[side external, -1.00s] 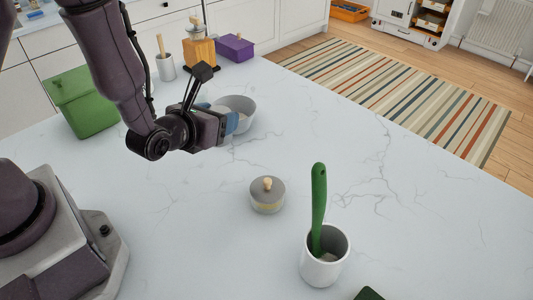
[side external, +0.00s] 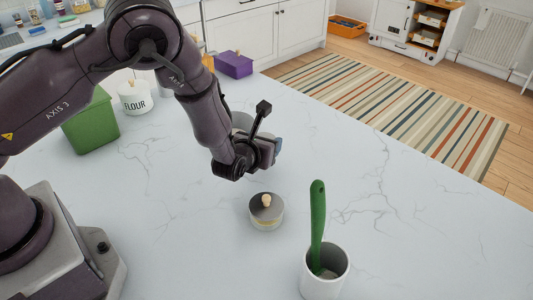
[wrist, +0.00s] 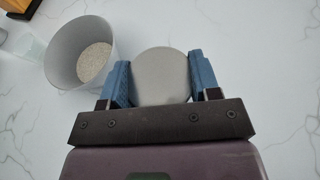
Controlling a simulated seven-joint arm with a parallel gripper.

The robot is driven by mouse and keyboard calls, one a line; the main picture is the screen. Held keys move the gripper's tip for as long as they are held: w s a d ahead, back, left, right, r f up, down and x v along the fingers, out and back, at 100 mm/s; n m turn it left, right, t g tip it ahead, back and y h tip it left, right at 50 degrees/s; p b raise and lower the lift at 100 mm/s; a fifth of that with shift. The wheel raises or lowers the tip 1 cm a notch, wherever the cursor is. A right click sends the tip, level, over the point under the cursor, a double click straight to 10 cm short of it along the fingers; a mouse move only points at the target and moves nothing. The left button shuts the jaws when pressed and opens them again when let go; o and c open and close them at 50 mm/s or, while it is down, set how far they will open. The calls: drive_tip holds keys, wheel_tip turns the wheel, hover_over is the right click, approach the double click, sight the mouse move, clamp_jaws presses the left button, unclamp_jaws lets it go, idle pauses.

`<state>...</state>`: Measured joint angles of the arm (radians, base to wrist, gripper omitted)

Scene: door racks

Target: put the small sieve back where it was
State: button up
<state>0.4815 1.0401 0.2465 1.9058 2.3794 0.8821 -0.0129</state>
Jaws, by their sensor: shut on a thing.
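My gripper (side external: 276,146) is above the counter behind the lidded tin. In the wrist view, its two blue fingers (wrist: 159,75) are shut on a round, pale grey thing (wrist: 160,80) with a smooth-looking face. I cannot make out mesh or a handle, so I cannot tell for sure that it is the small sieve. In the side view the held thing is hidden by the gripper. A grey bowl (wrist: 58,62) with grainy contents stands left of the gripper in the wrist view. In the side view the bowl (side external: 240,120) is partly hidden behind my arm.
A round grey tin (side external: 266,214) with a wooden knob stands nearer the camera. A white cup (side external: 324,278) holds a green-handled tool (side external: 317,225). A green bin (side external: 92,122), a FLOUR jar (side external: 134,98) and a purple box (side external: 234,65) stand further back. The counter's right side is clear.

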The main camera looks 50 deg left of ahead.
drive_tip(key=shift+w+f, duration=0.4)
drive_tip(key=shift+f, duration=1.6)
drive_tip(key=shift+f, duration=0.15)
drive_tip(key=o, duration=1)
drive_tip(key=shift+c, duration=0.2)
